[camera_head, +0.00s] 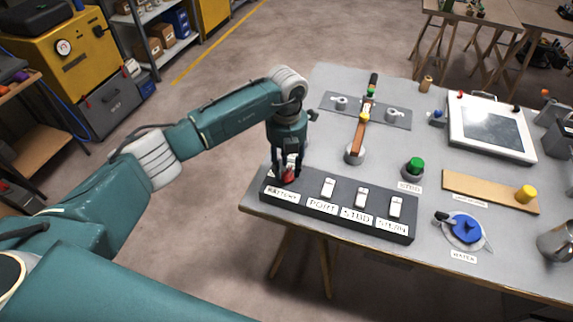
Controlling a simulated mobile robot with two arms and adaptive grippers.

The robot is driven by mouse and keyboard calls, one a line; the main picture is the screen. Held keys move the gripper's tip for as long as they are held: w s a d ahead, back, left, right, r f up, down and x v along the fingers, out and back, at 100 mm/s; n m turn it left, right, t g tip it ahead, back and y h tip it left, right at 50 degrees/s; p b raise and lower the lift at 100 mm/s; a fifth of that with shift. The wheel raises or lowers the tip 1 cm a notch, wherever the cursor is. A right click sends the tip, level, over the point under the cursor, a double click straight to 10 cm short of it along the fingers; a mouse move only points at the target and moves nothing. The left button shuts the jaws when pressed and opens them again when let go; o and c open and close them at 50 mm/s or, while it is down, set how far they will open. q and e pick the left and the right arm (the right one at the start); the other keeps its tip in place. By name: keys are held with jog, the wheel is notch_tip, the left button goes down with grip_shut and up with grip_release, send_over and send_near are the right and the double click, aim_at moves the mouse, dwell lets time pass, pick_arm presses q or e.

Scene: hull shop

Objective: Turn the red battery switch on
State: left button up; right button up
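The red battery switch (289,176) sits at the left end of a dark switch panel (340,217), above a label reading BATTERY. My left gripper (287,178) reaches down from above, with its dark fingers around or right at the red switch. The fingers cover much of the switch, so its position and whether the fingers grip it cannot be told. Three white switches, the nearest one (328,187) labelled PORT, stand to its right on the panel. My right gripper is not in view.
The grey table (430,260) also holds a lever with a wooden arm (361,130), a green button (415,164), a blue valve (466,228), a yellow knob (526,194) on a board and a framed screen (491,128). The floor left of the table is clear.

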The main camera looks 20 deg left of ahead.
pick_arm(q)
jog(key=shift+f, duration=0.4)
grip_shut()
